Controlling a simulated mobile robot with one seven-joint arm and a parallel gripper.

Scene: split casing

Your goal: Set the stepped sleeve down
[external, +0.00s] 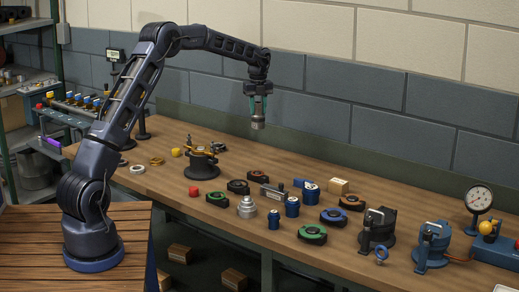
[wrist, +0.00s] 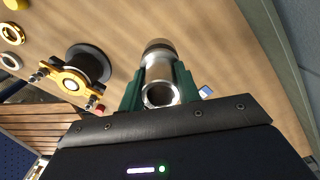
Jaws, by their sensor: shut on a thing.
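The stepped sleeve (external: 258,123) is a silvery metal cylinder with a darker, wider end. My gripper (external: 258,104) is shut on it and holds it roughly upright in the air above the workbench, toward the wall. In the wrist view the sleeve (wrist: 158,64) sits between the two green fingers of my gripper (wrist: 159,88). Its open bore faces the camera and its dark end points away. The sleeve is clear of the bench top (external: 330,262).
A black stand with a yellow clamp (external: 203,162) rises on the bench, left of the sleeve. Several green, black and blue round parts, a silver stepped part (external: 247,208) and blue cylinders crowd the middle. A gauge (external: 479,198) stands at right. Bare wood lies below the sleeve.

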